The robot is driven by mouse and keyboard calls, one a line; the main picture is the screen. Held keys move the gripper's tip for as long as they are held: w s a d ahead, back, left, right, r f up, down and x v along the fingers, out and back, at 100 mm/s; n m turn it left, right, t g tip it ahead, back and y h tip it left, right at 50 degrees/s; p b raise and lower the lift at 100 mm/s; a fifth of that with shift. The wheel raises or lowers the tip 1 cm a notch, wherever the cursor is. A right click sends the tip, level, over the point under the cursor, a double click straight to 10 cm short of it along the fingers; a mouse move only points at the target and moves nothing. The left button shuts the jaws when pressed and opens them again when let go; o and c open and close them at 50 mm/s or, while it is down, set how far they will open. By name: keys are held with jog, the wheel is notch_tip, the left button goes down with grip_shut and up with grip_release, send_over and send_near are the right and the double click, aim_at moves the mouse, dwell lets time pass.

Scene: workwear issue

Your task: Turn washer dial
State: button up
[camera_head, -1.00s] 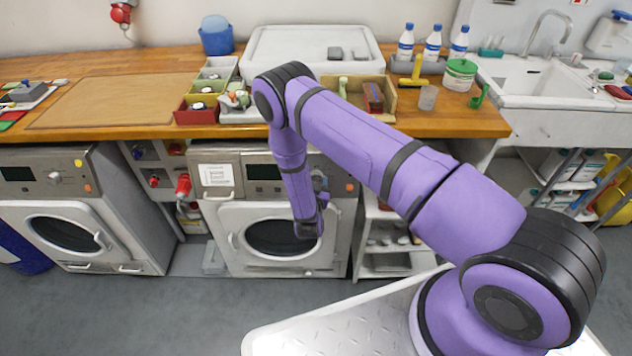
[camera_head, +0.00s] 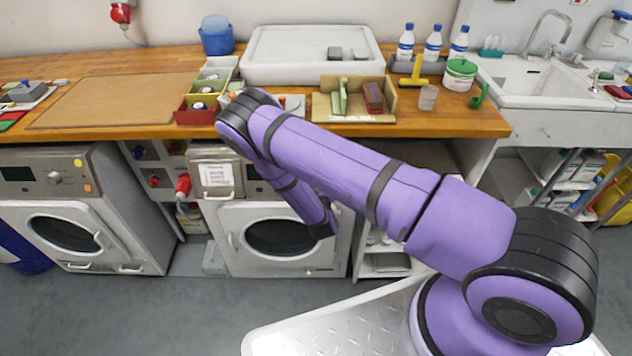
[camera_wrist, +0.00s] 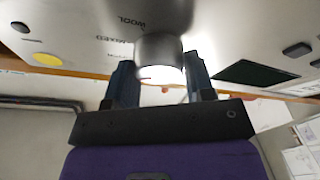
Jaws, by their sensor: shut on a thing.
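The right-hand washer (camera_head: 222,228) has a grey panel with a paper label and a round dark door. My purple arm covers the right part of its panel in the head view, so its dial and my gripper are hidden there. In the wrist view the round silver dial (camera_wrist: 160,47) stands out from the panel (camera_wrist: 85,22), with words such as WOOL beside it. My gripper (camera_wrist: 160,68) has one dark finger on each side of the dial and is shut on it. A bright glare lies on the dial's near end.
A second washer (camera_head: 75,232) with its own dial stands to the left. The wooden counter (camera_head: 455,120) above carries bins, a wooden tray (camera_head: 348,118) and bottles. A dark display (camera_wrist: 250,74) and a yellow button (camera_wrist: 46,59) flank the dial.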

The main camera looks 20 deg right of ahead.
jog(key=n+y, duration=0.2)
jog(key=n, duration=0.3)
jog(key=shift+d+n, duration=0.1)
jog(key=shift+n, duration=0.3)
jog(key=n, duration=0.2)
jog(key=n+g+y, duration=0.1)
jog(key=n, duration=0.2)
jog(key=shift+g+y, duration=0.3)
jog(key=shift+n, duration=0.4)
jog(key=o, duration=0.9)
jog(key=shift+s, duration=0.1)
jog(key=s, duration=0.3)
jog(key=s+r, duration=0.1)
jog(key=s, duration=0.3)
jog(key=s+r, duration=0.1)
jog(key=s, duration=0.2)
jog(key=shift+s, duration=0.3)
jog(key=shift+w, duration=0.1)
